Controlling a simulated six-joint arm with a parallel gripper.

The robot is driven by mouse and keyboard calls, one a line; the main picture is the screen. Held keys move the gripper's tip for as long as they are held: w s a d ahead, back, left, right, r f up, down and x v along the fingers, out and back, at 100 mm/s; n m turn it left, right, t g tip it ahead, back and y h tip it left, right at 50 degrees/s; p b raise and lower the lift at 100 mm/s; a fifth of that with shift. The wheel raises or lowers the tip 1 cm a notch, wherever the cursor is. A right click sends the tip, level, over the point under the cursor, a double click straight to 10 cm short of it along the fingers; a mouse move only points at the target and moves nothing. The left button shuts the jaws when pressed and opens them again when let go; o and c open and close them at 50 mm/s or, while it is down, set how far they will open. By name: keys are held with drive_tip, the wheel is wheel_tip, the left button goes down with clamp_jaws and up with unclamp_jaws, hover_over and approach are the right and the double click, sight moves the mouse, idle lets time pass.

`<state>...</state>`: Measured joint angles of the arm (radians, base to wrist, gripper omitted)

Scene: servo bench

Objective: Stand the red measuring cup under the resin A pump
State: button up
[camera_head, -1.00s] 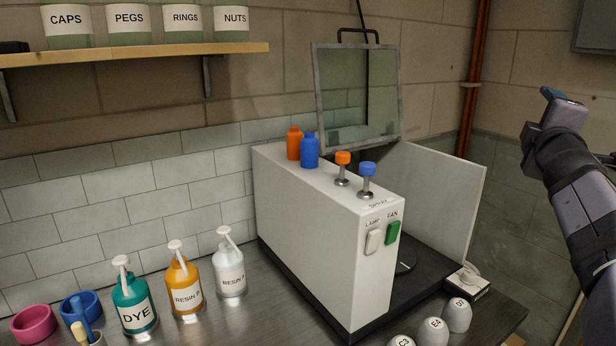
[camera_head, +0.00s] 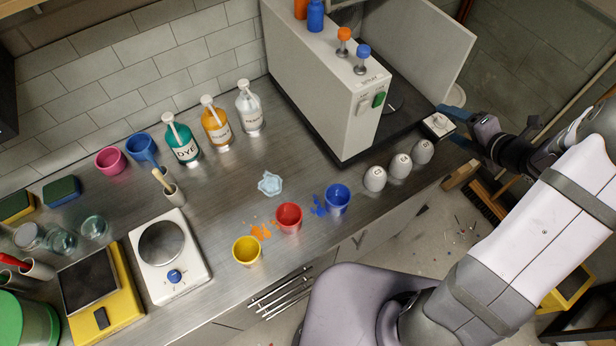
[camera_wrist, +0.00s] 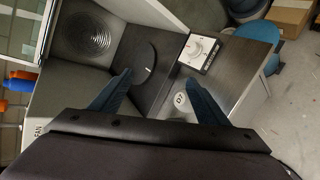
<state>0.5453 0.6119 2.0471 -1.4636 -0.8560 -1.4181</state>
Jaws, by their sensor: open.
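The red measuring cup (camera_head: 289,218) stands upright near the bench's front edge, between the yellow cup (camera_head: 247,251) and the blue cup (camera_head: 337,199). The clear pump bottle (camera_head: 249,108), apparently labelled resin A, stands at the back beside the orange resin bottle (camera_head: 216,125) and teal dye bottle (camera_head: 181,139). The bench in front of it is bare. My gripper (camera_head: 450,113) is far to the right, by the spray booth's side. In the wrist view its blue fingers (camera_wrist: 158,78) are apart with nothing between them. The red cup is outside the wrist view.
The spray booth (camera_head: 335,95) stands right of the bottles. Several white domed pieces (camera_head: 400,165) stand before it, and a small dial box (camera_head: 437,125) is by my gripper. A pale blue splat (camera_head: 269,184) lies behind the red cup. A scale (camera_head: 170,257) stands left.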

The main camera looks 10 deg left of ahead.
drive_tip(key=s+a+y+p, duration=0.1)
drive_tip(key=s+a+p, duration=0.1)
drive_tip(key=s+a, duration=0.15)
drive_tip(key=m+g+y+b, duration=0.25)
drive_tip(key=g+y, duration=0.55)
drive_tip(key=y, duration=0.5)
hover_over(300, 222)
drive_tip(key=d, duration=0.1)
drive_tip(key=d+f+m+t+h, duration=0.1)
drive_tip(key=f+m, duration=0.2)
drive_tip(key=d+f+m+t, duration=0.1)
drive_tip(key=f+m, duration=0.2)
drive_tip(key=m, duration=0.1)
drive_tip(key=s+f+m+t+h, duration=0.1)
drive_tip(key=f+m+t, duration=0.1)
drive_tip(key=f+m, duration=0.1)
drive_tip(key=shift+d+m+h+b, duration=0.3)
drive_tip(key=shift+d+m+b, duration=0.1)
drive_tip(key=shift+m, duration=0.35)
drive_tip(key=shift+s+d+f+m, duration=0.1)
drive_tip(key=shift+s+f+m, duration=0.15)
drive_tip(key=shift+f+m, duration=0.45)
drive_tip(key=shift+r, duration=0.15)
drive_tip(key=shift+x, duration=1.05)
